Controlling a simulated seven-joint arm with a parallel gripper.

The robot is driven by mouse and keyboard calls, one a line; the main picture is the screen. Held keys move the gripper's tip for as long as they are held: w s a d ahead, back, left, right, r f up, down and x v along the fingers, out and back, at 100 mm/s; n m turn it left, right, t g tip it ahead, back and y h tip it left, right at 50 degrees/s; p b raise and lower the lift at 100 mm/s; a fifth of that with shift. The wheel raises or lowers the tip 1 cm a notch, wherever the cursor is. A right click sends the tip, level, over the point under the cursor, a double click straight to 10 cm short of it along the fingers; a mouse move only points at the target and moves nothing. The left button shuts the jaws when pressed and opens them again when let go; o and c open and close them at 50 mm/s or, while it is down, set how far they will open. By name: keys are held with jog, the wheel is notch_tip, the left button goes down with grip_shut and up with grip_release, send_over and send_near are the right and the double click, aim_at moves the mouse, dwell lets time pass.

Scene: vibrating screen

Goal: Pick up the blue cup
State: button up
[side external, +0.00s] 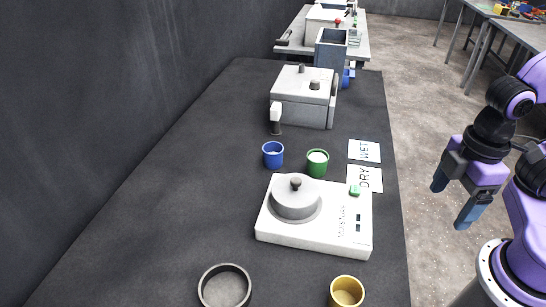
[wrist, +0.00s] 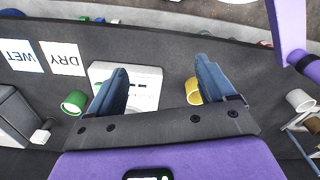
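The blue cup (side external: 273,155) stands upright on the dark table in the side view, left of the green cup (side external: 317,164), with a small gap between them. It has pale contents. I cannot make it out in the wrist view. My gripper (side external: 454,207) is open and empty, off the table's right side, well to the right of the blue cup. In the wrist view my gripper's fingers (wrist: 160,68) are spread wide, with a white moisture device (wrist: 146,84) below between them. The green cup (wrist: 73,102) lies left of the fingers there.
The moisture device (side external: 270,237) stands in front of the cups, a grey lidded machine (side external: 300,105) behind. WET (side external: 364,151) and DRY (side external: 364,178) cards lie right. A yellow cup (side external: 346,292) and grey ring-shaped dish (side external: 225,287) are nearer. The table's left is clear.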

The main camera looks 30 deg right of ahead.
jog(key=w+a+f+n+t+h, duration=0.2)
jog(key=w+a+n+t+h, duration=0.1)
jog(key=w, duration=1.1)
jog(key=w+a+f+n+t+h, duration=0.3)
jog(key=w+n, duration=0.3)
jog(key=w, duration=0.8)
jog(key=w+a+f+n+t+h, duration=0.2)
jog(key=w+a+n, duration=0.3)
jog(key=w, duration=1)
jog(key=shift+a+f+t+h, duration=0.25)
jog(key=shift+t+h, duration=0.35)
jog(key=shift+h, duration=0.3)
jog(key=shift+w+f, duration=0.15)
jog(key=shift+f, duration=0.05)
send_near(275, 146)
jog(key=x, duration=0.4)
jog(key=shift+x, duration=2.55)
jog(key=shift+f, duration=0.1)
jog(key=c, duration=1.1)
